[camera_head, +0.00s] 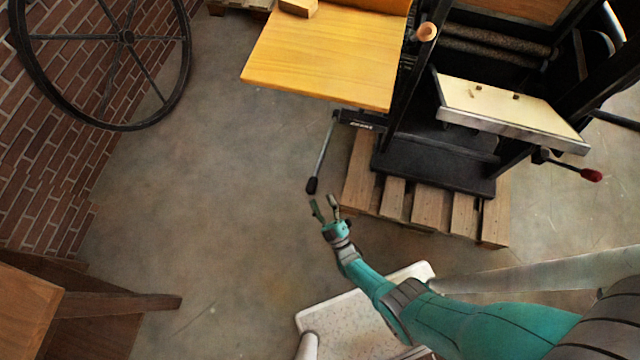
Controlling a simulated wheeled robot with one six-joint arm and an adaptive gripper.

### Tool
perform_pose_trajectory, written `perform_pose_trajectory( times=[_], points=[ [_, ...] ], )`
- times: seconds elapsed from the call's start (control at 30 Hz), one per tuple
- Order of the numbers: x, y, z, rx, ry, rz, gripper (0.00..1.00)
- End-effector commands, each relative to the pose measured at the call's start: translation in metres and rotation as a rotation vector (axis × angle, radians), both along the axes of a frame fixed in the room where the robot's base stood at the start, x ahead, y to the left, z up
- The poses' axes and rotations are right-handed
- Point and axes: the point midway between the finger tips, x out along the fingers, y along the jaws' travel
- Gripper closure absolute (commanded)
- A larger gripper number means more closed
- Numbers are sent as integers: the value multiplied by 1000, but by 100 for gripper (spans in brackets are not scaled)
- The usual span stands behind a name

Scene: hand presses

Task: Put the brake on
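A hand press (435,170) with a dark frame stands on a wooden pallet at the upper right. A thin metal lever (323,150) with a black grip (312,186) sticks out from a dark labelled bracket (360,121) at the press's left side. Another lever with a red knob (591,175) is at the press's right side. Which one is the brake I cannot tell for sure. My gripper (324,204) is open and empty, its fingertips just below the black grip in the picture. Whether they touch it I cannot tell.
The pallet (430,208) lies just right of my gripper. A yellow wooden board (325,58) juts out above the black-grip lever. A spoked wheel (127,37) leans near the brick wall at left. Wooden furniture (30,310) stands lower left. The floor (210,180) between is clear.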

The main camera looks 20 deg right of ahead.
Motion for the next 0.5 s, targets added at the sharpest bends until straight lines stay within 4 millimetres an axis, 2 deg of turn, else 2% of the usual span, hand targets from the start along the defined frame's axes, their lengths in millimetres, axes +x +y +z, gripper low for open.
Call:
perform_pose_trajectory(
  times=[0.3,0.5],
  points=[
    [-55,-4,-1,0,3,3,38],
    [-80,-6,-1,-1,2,3,38]
  ],
)
